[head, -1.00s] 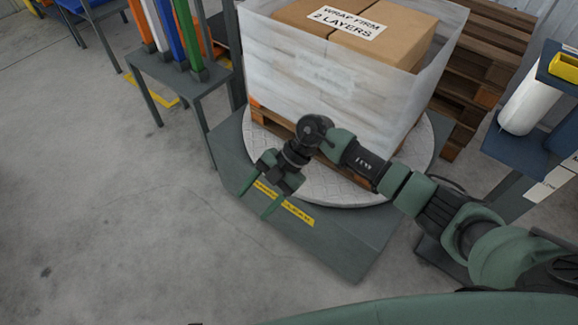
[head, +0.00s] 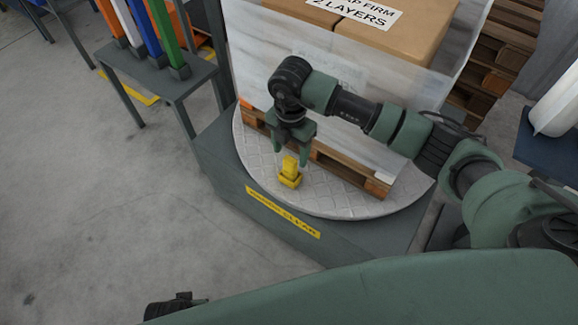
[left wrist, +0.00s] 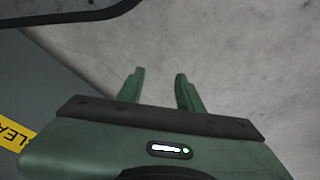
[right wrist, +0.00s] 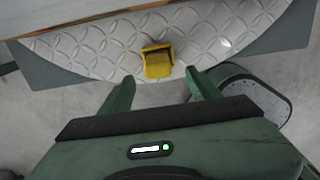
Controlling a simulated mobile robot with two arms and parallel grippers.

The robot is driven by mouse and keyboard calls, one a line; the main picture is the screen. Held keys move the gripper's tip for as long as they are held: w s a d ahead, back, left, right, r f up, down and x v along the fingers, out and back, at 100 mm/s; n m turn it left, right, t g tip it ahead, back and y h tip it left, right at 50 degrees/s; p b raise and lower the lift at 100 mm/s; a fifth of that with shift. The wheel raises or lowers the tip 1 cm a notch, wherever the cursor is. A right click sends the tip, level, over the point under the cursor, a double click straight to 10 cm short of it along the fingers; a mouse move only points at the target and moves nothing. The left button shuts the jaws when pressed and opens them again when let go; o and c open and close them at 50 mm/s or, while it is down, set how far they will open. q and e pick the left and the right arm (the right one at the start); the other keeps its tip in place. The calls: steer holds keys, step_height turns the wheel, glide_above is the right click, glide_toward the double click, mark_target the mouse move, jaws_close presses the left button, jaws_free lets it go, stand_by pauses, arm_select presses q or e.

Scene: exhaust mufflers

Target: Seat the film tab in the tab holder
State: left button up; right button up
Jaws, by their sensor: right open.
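A small yellow piece (head: 289,175), with a narrow upper part on a wider base, stands on the turntable plate near its front edge. It looks like the tab holder. My right gripper (head: 291,155) is open above and just behind it; I cannot tell whether they touch. In the right wrist view the yellow piece (right wrist: 157,62) shows beyond and between the open fingertips (right wrist: 160,84), with nothing gripped. A small pale patch (head: 384,177) at the pallet's right corner may be the film tab; I cannot be sure. My left gripper (left wrist: 158,75) is open and empty above the floor.
The round patterned turntable plate (head: 335,203) carries a wooden pallet (head: 350,177) with film-wrapped cartons (head: 410,35) close behind my right gripper. A rack with coloured tubes (head: 160,80) stands left. Stacked pallets (head: 513,55) stand back right. Floor at left (head: 90,190) is clear.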

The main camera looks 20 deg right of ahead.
mark_target(290, 159)
steer(key=f, duration=0.4)
steer(key=shift+w+f+b, duration=0.1)
steer(key=shift+w+b, duration=0.1)
steer(key=shift+b, duration=0.15)
arm_select(q)
steer(key=r, duration=0.1)
steer(key=w+r, duration=0.1)
steer(key=r, duration=0.1)
arm_select(e)
steer(key=shift+f, duration=0.4)
steer(key=c, duration=1.3)
arm_select(q)
steer(key=shift+f, duration=0.1)
arm_select(e)
jaws_close()
steer(key=shift+r, duration=0.15)
